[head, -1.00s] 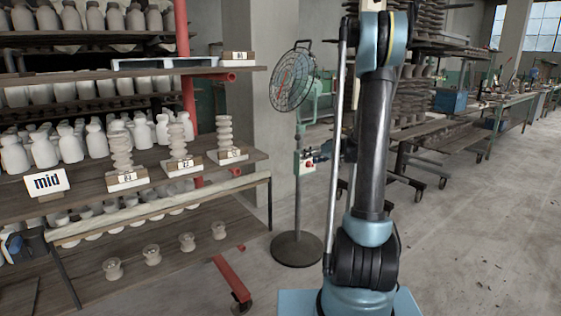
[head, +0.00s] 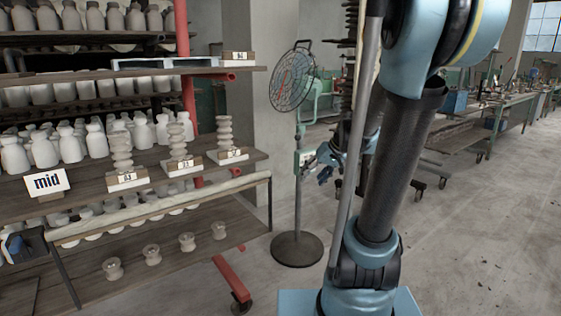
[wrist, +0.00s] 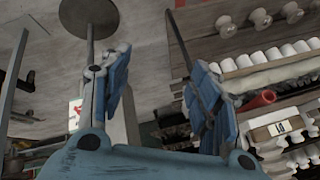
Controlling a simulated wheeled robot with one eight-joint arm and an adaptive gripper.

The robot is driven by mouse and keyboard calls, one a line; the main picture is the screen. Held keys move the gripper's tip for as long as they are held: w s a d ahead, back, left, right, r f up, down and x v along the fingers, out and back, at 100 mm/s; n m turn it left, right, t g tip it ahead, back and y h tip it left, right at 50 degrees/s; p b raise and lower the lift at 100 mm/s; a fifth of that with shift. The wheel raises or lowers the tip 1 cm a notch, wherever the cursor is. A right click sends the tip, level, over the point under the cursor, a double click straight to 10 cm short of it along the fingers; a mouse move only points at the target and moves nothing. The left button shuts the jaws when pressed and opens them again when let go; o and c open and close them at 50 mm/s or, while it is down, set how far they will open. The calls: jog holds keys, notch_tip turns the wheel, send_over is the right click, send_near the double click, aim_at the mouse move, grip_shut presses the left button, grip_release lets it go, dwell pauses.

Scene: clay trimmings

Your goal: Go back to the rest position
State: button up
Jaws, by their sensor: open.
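My gripper (head: 324,164) shows in the head view just left of my arm, in front of the upright fan's stand. Its blue fingers point left, spread apart. In the wrist view my gripper (wrist: 158,72) is open, with nothing held between the two blue fingers. My arm rises from my base at the right of the head view and leans up to the right, close to the camera.
A fan (head: 293,80) on a round base stands left of my arm. Open floor (head: 470,240) lies at right.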

jog(key=s+d+f+m+g+h, duration=0.1)
jog(key=s+d+f+h, duration=0.1)
jog(key=s, duration=0.9)
jog(key=s+d+f+m+g+h, duration=0.1)
jog(key=s+d+f+h, duration=0.2)
jog(key=s, duration=0.8)
notch_tip(320, 180, down, 3)
jog(key=shift+s+d+r, duration=0.1)
jog(key=shift+s+d, duration=0.25)
jog(key=shift+d, duration=0.6)
